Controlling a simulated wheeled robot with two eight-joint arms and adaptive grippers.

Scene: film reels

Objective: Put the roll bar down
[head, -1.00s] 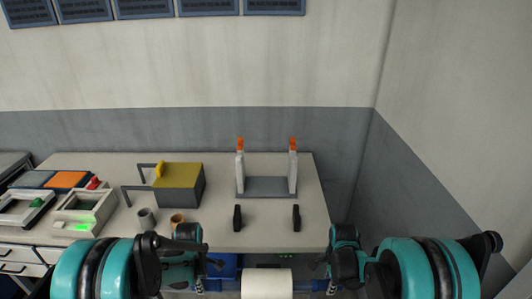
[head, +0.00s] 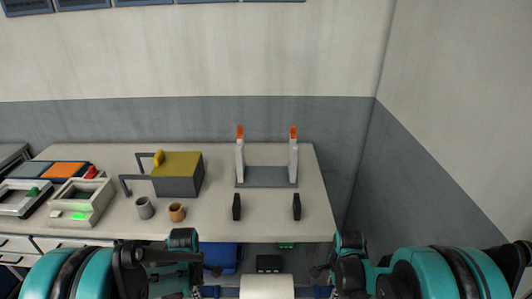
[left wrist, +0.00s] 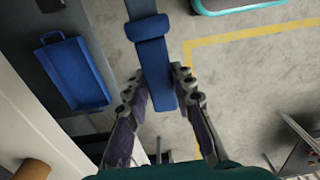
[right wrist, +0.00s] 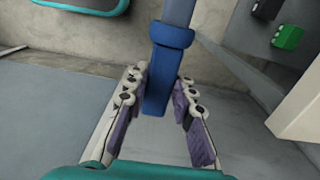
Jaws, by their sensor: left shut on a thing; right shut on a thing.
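The roll bar, a white roll (head: 267,287) on a blue bar, is low in the head view, level and in front of the table edge; its lower part is cut off. My left gripper (left wrist: 160,82) is shut on one blue end (left wrist: 152,52) of the bar. My right gripper (right wrist: 160,85) is shut on the other blue end (right wrist: 168,55). A stand with two white uprights, orange tips and a grey base (head: 266,177) is on the table beyond the roll. Two small black posts (head: 237,207) (head: 297,206) stand in front of it.
The table (head: 330,222) also holds a yellow-topped grey box (head: 178,175), a grey cup (head: 144,208), a brown cup (head: 177,212) and devices at left. Blue bins show under the table. A wall (head: 430,180) stands to the right.

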